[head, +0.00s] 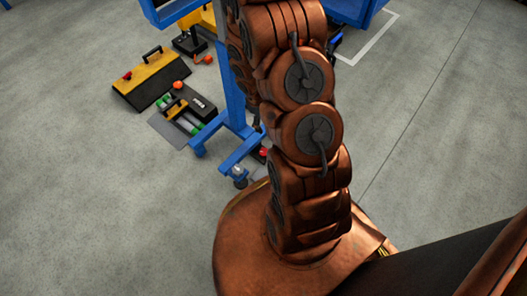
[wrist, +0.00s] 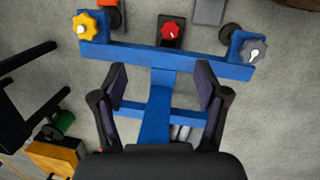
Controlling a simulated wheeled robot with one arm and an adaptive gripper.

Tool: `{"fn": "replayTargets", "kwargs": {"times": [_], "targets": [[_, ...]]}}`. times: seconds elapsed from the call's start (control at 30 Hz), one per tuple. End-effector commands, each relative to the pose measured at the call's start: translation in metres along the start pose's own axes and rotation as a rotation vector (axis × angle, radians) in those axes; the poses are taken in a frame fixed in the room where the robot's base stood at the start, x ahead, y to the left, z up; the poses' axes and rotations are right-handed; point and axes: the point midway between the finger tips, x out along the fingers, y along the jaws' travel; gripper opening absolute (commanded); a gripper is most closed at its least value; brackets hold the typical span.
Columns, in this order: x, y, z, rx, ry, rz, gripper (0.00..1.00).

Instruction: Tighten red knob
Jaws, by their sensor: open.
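The red knob (wrist: 172,30) is a lobed knob on a dark mount at the top middle of the wrist view, just beyond a blue crossbar (wrist: 145,55). My gripper (wrist: 156,92) is open, its two dark fingers spread on either side of the blue post with nothing held. The red knob lies ahead of the fingertips and apart from them. In the head view a small red knob (head: 264,152) shows by the blue base, partly beside my arm. My gripper is hidden in the head view.
A yellow knob (wrist: 88,27) and a grey knob (wrist: 254,49) sit at the crossbar's ends. A yellow-black box (head: 153,78) and a dark device with green parts (head: 184,113) stand on the floor to the left. The grey floor at far left is clear.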

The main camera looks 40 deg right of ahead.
Motion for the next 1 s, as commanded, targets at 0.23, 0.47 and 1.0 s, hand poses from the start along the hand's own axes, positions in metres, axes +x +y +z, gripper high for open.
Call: {"fn": "replayTargets", "kwargs": {"times": [0.23,0.47,1.0], "targets": [[0.086,-0.003,-0.012,-0.08,0.062,-0.045,0.74],[0.133,-0.011,-0.021,-0.127,0.12,-0.075,0.74],[0.18,-0.018,-0.027,-0.14,0.138,-0.086,0.74]]}}
